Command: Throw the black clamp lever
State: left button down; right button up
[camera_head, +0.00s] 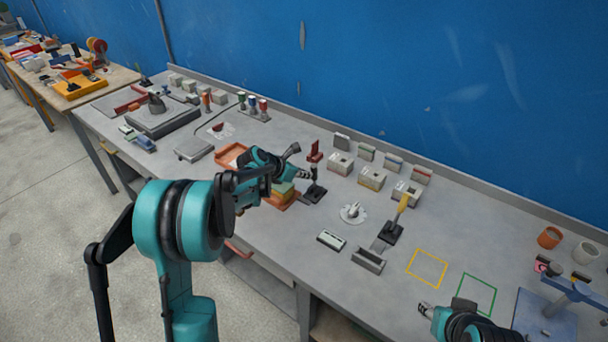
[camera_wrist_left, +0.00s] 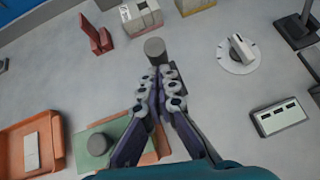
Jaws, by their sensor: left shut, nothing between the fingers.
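The black clamp lever (camera_head: 315,193) stands on the bench at mid-view, its dark base flat and its short handle upright. My left gripper (camera_head: 308,175) is shut and empty, close beside the handle's upper part. In the left wrist view, a dark grey round knob (camera_wrist_left: 155,47), apparently the lever's top, shows just beyond the closed fingertips (camera_wrist_left: 162,73). I cannot tell whether they touch. The lever's base is mostly hidden there. My right gripper (camera_head: 427,310) is at the lower right, far from the lever; its opening is too small to judge.
A green-topped block with a grey knob (camera_wrist_left: 98,145) and an orange tray (camera_wrist_left: 52,152) lie beside the left gripper. A red upright bracket (camera_head: 315,152) stands behind the lever. A white dial (camera_head: 353,213) and a yellow-handled lever (camera_head: 397,222) stand to the right.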

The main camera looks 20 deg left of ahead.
aim_at(313, 164)
pick_arm(q)
jog(key=w+g+p, duration=0.1)
jog(key=w+d+r+g+p, duration=0.1)
jog(key=w+g+y+p, duration=0.1)
jog(key=p, duration=0.1)
jog(key=shift+w+d+r, duration=0.15)
jog(key=shift+w+r, duration=0.05)
jog(key=shift+r, duration=0.05)
jog(key=shift+w+d+g, duration=0.1)
jog(key=shift+w+g, duration=0.3)
jog(key=shift+w+d+f+y+p, duration=0.15)
jog(key=shift+w+d+p, duration=0.15)
jog(key=shift+w, duration=0.45)
jog(key=shift+w+d+f+y+p, duration=0.15)
jog(key=shift+w+d+p, duration=0.1)
jog(key=shift+w, duration=0.5)
